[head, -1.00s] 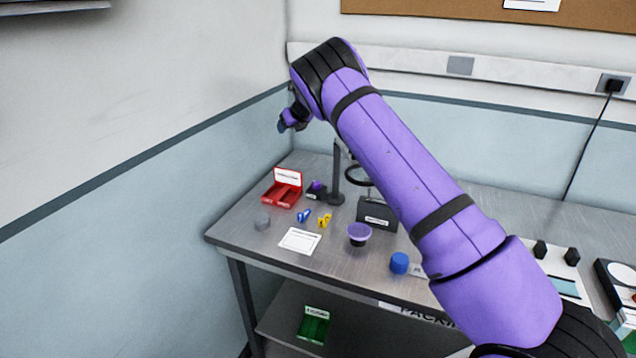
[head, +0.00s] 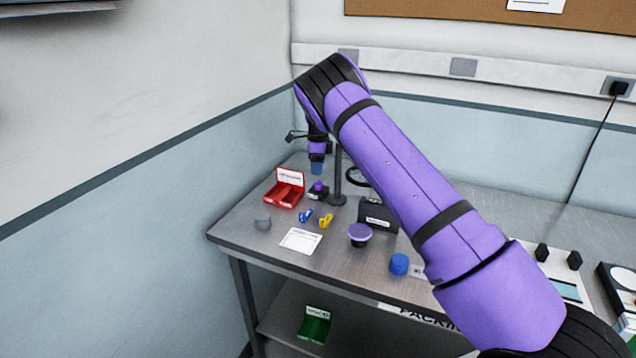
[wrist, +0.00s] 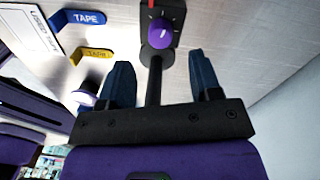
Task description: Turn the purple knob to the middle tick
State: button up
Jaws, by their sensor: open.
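The purple knob (head: 318,186) sits on a small dark box at the back left of the metal table, left of a black post. In the wrist view the knob (wrist: 161,33) shows a white pointer line, and the dark box (wrist: 171,10) has a red mark near the picture's top edge. The tick marks cannot be made out. My gripper (head: 317,169) points down just above the knob in the head view. In the wrist view my gripper (wrist: 160,62) has its two blue fingers wide apart and empty, with the knob beyond the gap between them, apart from both.
The black post (head: 338,175) stands close to the knob's right. A red bin (head: 284,194) is on the left. Blue tape (head: 305,216), yellow tape (head: 326,221), a white card (head: 300,240) and a purple-topped round object (head: 360,232) lie nearer the front.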

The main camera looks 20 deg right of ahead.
aim_at(318, 182)
notch_tip(318, 182, down, 6)
jog(key=shift+s+f, duration=0.15)
jog(key=shift+f, duration=0.1)
jog(key=c, duration=0.9)
jog(key=m, duration=0.4)
jog(key=shift+m, duration=0.4)
jog(key=shift+c, duration=0.2)
jog(key=o, duration=0.9)
jog(key=shift+o, duration=0.2)
jog(key=shift+r, duration=0.1)
notch_tip(318, 182, up, 11)
jog(key=shift+w+d, duration=0.2)
jog(key=shift+w, duration=0.05)
